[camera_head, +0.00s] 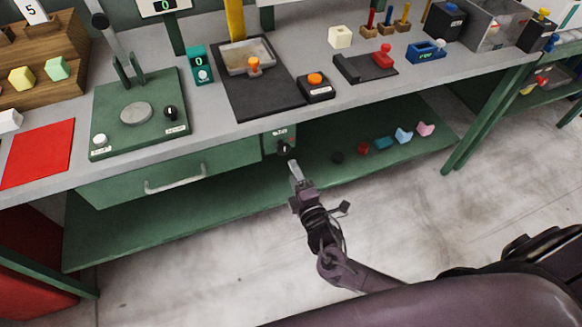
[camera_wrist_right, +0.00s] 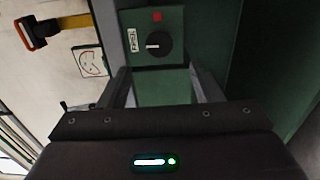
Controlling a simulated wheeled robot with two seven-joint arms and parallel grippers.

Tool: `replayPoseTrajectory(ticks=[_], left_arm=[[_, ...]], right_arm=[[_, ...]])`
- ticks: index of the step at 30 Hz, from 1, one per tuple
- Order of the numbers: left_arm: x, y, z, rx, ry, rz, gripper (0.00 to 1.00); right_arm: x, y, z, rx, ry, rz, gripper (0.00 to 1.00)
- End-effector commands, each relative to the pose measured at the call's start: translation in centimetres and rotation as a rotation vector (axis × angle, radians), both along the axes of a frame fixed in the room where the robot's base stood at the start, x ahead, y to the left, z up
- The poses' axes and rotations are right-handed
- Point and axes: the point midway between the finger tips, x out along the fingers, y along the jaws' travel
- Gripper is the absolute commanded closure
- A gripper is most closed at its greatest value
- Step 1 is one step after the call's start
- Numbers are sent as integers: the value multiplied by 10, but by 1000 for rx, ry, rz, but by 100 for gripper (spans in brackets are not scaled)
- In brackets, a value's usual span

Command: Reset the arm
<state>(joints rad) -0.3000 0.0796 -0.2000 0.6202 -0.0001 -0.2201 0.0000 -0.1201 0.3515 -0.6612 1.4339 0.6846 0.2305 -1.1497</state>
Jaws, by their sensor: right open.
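My right gripper (camera_head: 294,170) is in front of the green workbench's front edge, close to a small green panel with a black knob (camera_head: 284,148). In the right wrist view the same knob (camera_wrist_right: 158,46) shows with a pale mark across it, a label beside it and a small red square near it. The right gripper's fingers (camera_wrist_right: 163,85) are apart, with nothing between them, and point at the panel below the knob. I cannot tell the exact gap to the panel. My left gripper is not in view.
The bench top (camera_head: 215,135) carries a green press (camera_head: 137,113), a red mat (camera_head: 38,155) and a black tray base (camera_head: 250,90). A drawer with a handle (camera_head: 176,180) is left of the knob. Small coloured pieces lie on the lower shelf (camera_head: 200,220). The floor in front is clear.

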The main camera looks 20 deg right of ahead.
Motion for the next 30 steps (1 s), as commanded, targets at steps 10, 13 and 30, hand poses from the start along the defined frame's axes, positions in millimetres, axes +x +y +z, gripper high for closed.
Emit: replayPoseTrajectory(ticks=[10,13,30], left_arm=[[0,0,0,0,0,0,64],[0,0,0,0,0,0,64],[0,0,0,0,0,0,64]], right_arm=[[-2,0,0,0,0,0,41],[-2,0,0,0,0,0,41],[-105,-61,-224,472,610,-262,41]])
